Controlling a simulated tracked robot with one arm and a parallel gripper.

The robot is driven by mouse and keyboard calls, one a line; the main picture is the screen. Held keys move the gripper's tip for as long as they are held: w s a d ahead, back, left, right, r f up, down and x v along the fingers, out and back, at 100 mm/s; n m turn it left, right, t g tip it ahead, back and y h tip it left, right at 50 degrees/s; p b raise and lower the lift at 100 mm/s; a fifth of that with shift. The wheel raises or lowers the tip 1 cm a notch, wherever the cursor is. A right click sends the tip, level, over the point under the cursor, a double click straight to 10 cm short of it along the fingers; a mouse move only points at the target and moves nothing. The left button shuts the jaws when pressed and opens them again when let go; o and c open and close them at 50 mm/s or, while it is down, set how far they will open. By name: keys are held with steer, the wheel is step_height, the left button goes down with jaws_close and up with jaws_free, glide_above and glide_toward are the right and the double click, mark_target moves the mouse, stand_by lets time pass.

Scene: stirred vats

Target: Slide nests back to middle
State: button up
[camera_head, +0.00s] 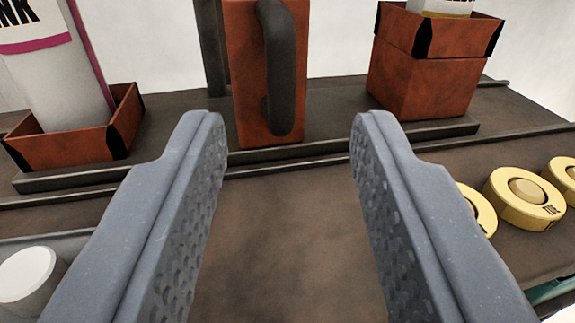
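My gripper (289,125) is open and empty, its two grey textured fingers pointing forward. Between the fingertips, further off, a rust-brown upright block (242,75) with a dark vertical bar handle (283,65) stands on a dark rail (340,144). The handle is not between the finger pads. At the left, a low rust-brown nest (65,150) holds a white bottle (60,85) with a magenta-striped label. At the right, a taller rust-brown nest (425,88) holds a container (440,8) cut off by the top edge. Both nests appear joined to the same rail assembly.
Several yellow round pieces (525,195) lie on the dark brown bench (290,240) at the right. A white cylinder (27,272) stands in a grey tray (75,240) at lower left. The bench between my fingers is clear. A dark post (210,45) rises behind the block.

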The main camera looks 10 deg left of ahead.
steer(key=shift+s+d+f+b, duration=0.25)
steer(key=shift+s+b, duration=0.2)
steer(key=shift+b, duration=1.8)
steer(key=b, duration=0.2)
steer(key=s+b, duration=0.1)
steer(key=b, duration=0.1)
steer(key=shift+s+a+r, duration=0.3)
